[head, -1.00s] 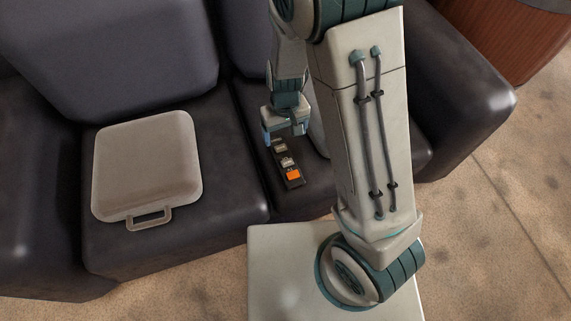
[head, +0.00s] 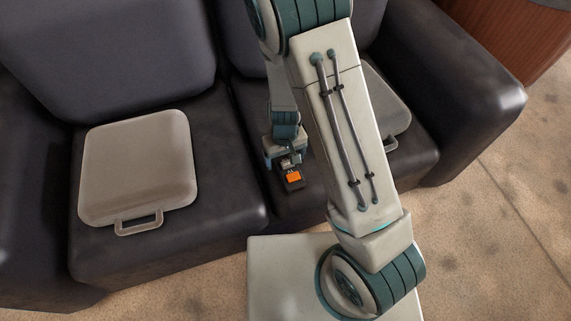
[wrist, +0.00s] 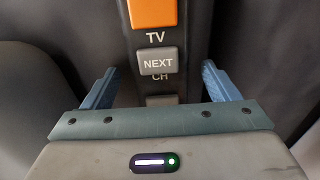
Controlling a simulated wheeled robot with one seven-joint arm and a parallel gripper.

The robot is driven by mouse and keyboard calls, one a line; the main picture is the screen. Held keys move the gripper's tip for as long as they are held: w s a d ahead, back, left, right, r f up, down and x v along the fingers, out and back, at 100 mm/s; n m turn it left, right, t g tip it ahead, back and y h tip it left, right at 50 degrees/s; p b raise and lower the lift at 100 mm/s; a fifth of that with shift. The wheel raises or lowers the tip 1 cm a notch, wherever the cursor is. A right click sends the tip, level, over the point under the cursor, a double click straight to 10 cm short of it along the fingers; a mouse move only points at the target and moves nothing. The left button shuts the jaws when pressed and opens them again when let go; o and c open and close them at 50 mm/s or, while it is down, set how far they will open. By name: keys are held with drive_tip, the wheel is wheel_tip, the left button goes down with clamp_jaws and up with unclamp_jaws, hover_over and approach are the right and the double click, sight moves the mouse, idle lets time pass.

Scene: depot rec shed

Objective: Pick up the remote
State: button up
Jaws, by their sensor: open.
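The remote (head: 293,186) lies on the dark sofa seat, just right of the gap between the cushions. It is dark with an orange button and pale grey buttons. In the wrist view the remote (wrist: 185,75) runs lengthwise between the fingers, showing its orange button, the letters "TV" and a grey button marked "NEXT". Its near end is hidden behind my gripper's body. My gripper (wrist: 158,88) is open, with one blue finger on each side of the remote and a gap on both sides. In the head view my gripper (head: 285,163) is over the remote's far part and hides it.
The dark sofa (head: 225,205) has a grey flat case with a handle (head: 140,168) on its left seat. Another grey case (head: 388,110) is on the right seat, partly behind my arm. A wooden piece of furniture (head: 500,40) stands at the upper right.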

sight(287, 160)
drive_tip(key=shift+f, duration=0.2)
drive_tip(key=shift+c, duration=0.3)
drive_tip(key=c, duration=1.1)
drive_tip(key=shift+c, duration=0.2)
drive_tip(key=shift+r, duration=0.1)
drive_tip(key=shift+r+p, duration=0.45)
drive_tip(key=shift+r, duration=0.1)
drive_tip(key=r, duration=0.1)
drive_tip(key=r+p, duration=0.1)
drive_tip(key=r, duration=0.1)
drive_tip(key=shift+s+d+r+p, duration=0.3)
drive_tip(key=shift+r+p, duration=0.05)
drive_tip(key=shift+p, duration=0.05)
drive_tip(key=s+d+r+b, duration=0.1)
drive_tip(key=s+d+r, duration=0.3)
drive_tip(key=s+d, duration=0.1)
drive_tip(key=shift+s+d+r+b, duration=0.3)
drive_tip(key=shift+s+b, duration=0.1)
drive_tip(key=shift+s, duration=0.35)
